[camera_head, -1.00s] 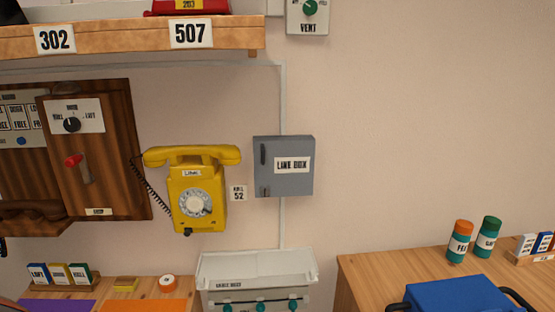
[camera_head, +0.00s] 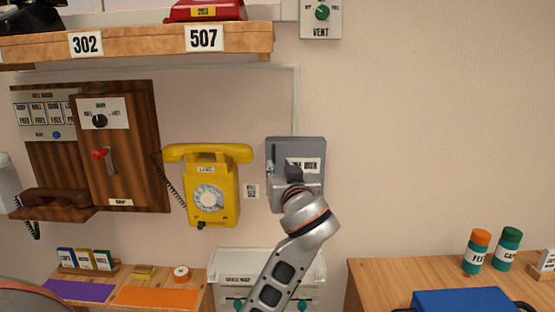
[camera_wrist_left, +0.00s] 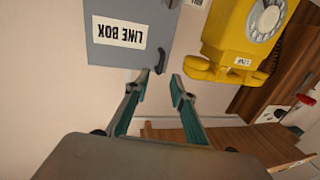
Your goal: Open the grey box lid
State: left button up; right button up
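The grey box (camera_head: 311,148), labelled LINE BOX, hangs on the wall right of the yellow phone. Its lid looks shut. My left gripper (camera_head: 293,174) is in front of the box and hides its lower middle and part of the label. In the left wrist view the box (camera_wrist_left: 108,55) appears upside down at upper left. A dark handle (camera_wrist_left: 161,58) stands at its right edge there. The left gripper's two fingers (camera_wrist_left: 161,79) are apart with nothing between them, and the tips are close to this handle; contact cannot be told. My right gripper is not in view.
The yellow phone (camera_head: 212,182) hangs close left of the box and also shows in the left wrist view (camera_wrist_left: 236,30). A shelf (camera_head: 135,43) runs above. A white panel (camera_head: 233,262) sits below. The wall right of the box is clear above a wooden table (camera_head: 365,270).

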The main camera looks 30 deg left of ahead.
aim_at(274, 156)
pick_arm(q)
jog(key=p+x, duration=0.1)
jog(key=x, duration=0.6)
jog(key=shift+w+a, duration=0.25)
jog(key=shift+a, duration=0.05)
grip_shut()
